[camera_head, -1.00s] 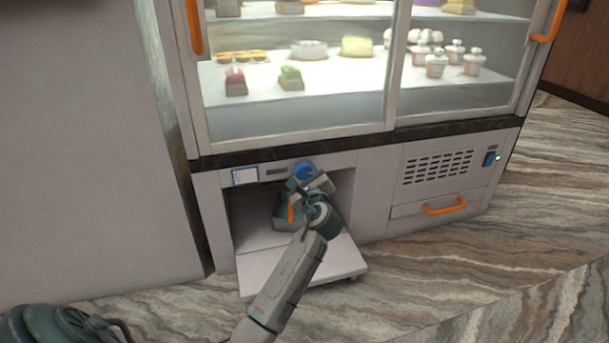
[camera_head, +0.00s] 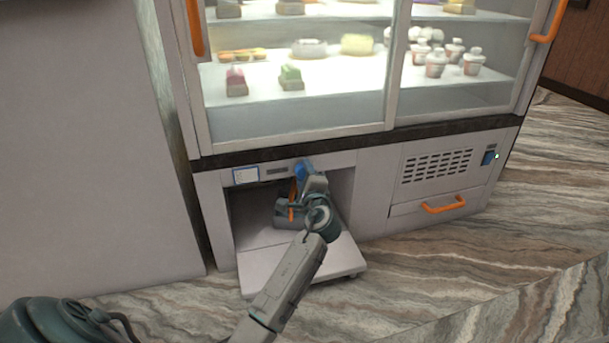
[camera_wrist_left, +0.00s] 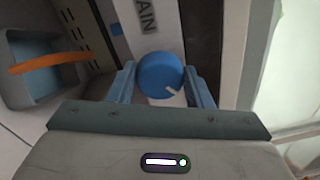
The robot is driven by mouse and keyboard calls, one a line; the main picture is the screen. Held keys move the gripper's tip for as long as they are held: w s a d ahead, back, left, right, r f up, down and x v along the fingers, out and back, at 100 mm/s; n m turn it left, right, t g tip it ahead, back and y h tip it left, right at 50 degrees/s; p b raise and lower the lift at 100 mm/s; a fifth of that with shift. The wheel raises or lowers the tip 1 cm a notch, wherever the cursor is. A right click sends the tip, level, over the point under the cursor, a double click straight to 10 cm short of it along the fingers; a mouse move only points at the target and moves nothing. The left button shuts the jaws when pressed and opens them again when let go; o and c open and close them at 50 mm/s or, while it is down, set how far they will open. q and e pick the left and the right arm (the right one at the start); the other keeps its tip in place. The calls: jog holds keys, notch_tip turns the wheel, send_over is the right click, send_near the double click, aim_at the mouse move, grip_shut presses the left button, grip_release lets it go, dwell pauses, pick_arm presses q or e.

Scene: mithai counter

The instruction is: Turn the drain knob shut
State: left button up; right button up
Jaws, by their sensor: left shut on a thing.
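The blue round drain knob (camera_head: 299,170) is on the front panel of the counter, above an open recess. In the head view my left gripper (camera_head: 304,174) covers much of it. In the left wrist view the knob (camera_wrist_left: 160,75) sits between the two blue fingers of my left gripper (camera_wrist_left: 162,85), which is shut on it. A white mark shows at the knob's lower right edge there. A label ending in "AIN" (camera_wrist_left: 146,18) is beside the knob. My right gripper is not in view.
Below the knob is a recess (camera_head: 250,210) with a lowered white flap (camera_head: 345,262). A drawer with an orange handle (camera_head: 443,205) and a vent (camera_head: 437,166) are to the right. Glass doors with sweets are above. The marble-patterned floor (camera_head: 450,270) in front is clear.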

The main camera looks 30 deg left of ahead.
pick_arm(q)
jog(key=shift+w+f+n+g+y+b, duration=0.15)
jog(key=shift+n+b, duration=0.95)
jog(key=shift+n, duration=1.6)
jog(key=shift+s+f+n+g+y+b, duration=0.2)
jog(key=shift+n+b, duration=0.85)
jog(key=shift+n, duration=1.65)
jog(key=shift+r, duration=0.1)
jog(key=o, duration=1)
jog(key=shift+d, duration=0.1)
